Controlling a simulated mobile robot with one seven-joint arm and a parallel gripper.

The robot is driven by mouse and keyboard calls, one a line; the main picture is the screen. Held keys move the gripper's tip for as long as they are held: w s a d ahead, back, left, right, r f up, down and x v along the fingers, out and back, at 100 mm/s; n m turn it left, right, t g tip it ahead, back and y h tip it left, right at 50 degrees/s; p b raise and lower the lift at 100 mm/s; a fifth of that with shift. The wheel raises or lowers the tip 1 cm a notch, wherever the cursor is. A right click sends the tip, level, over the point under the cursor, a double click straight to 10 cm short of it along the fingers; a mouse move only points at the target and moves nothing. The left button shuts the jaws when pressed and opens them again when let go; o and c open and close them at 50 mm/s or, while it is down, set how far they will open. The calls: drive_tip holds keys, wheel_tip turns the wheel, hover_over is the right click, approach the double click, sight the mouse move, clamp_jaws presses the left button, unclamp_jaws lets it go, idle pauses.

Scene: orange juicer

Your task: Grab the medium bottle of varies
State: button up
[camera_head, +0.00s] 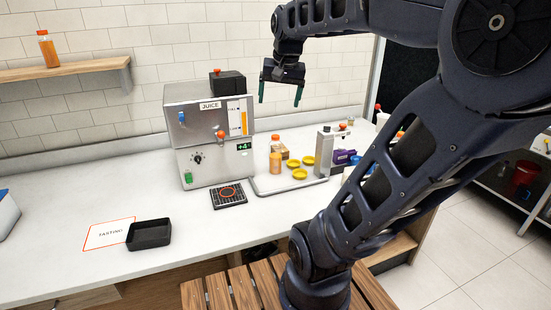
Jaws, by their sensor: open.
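An orange bottle (275,162) stands upright on a light tray (272,188) to the right of the juice machine. Another orange bottle (47,52) with an orange cap stands on the wooden wall shelf at upper left. I cannot tell which of them is the medium one, and no label is readable. My gripper (280,97) is open and empty, with its fingers pointing down. It hangs in the air, above the tray in the picture and to the right of the machine's top, clear of both bottles.
The juice machine (207,140) stands at the back of the white counter (110,195). On the tray are yellow dishes (300,174) and a grey dispenser (324,152). A black box (149,235) sits by the tasting mat (105,234). The counter's left part is mostly clear.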

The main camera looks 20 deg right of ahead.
drive_tip(key=w+d+r+m+g, duration=0.1)
drive_tip(key=w+m, duration=0.1)
drive_tip(key=w, duration=0.3)
drive_tip(key=w+d+r+m, duration=0.1)
drive_tip(key=w+d+m, duration=0.1)
drive_tip(key=w, duration=0.3)
drive_tip(key=m+g, duration=0.3)
drive_tip(key=m, duration=0.9)
hover_over(276, 135)
wheel_tip(276, 135, down, 7)
wheel_tip(276, 135, down, 24)
drive_tip(key=shift+s+r, duration=0.1)
drive_tip(key=shift+s, duration=0.05)
drive_tip(key=shift+s+a+f, duration=0.1)
drive_tip(key=shift+a+f, duration=0.05)
drive_tip(key=shift+f, duration=1.3)
drive_tip(key=shift+s+a+f, duration=0.1)
drive_tip(key=shift+f, duration=1.3)
drive_tip(key=shift+c, duration=0.3)
drive_tip(key=c, duration=1.6)
drive_tip(key=shift+c, duration=0.2)
